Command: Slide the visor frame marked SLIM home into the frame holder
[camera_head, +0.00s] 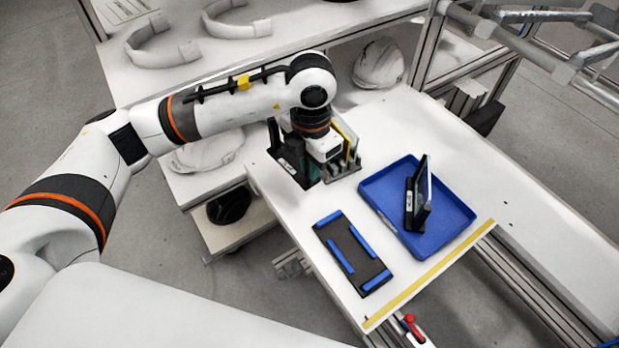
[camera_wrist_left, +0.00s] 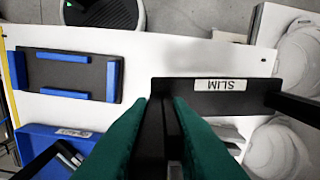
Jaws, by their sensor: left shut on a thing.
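The visor frame marked SLIM is a black frame with a white label, seen upside down in the left wrist view (camera_wrist_left: 190,84). In the head view it shows as a dark shape (camera_head: 286,152) beside my left gripper (camera_head: 313,172). The green fingers (camera_wrist_left: 160,125) are shut on its black part, at the back left of the table. The frame holder seems to be the flat dark plate with blue bars (camera_head: 349,247), lying on the table in front of the gripper. It also shows in the left wrist view (camera_wrist_left: 70,78), apart from the frame. My right gripper is not in view.
A blue tray (camera_head: 458,222) holds another black frame (camera_head: 418,200) standing tilted. A grey slotted rack (camera_head: 345,170) with upright plates stands close beside my left gripper. Helmet shells (camera_head: 380,62) lie on the shelves behind. The table's right part is clear.

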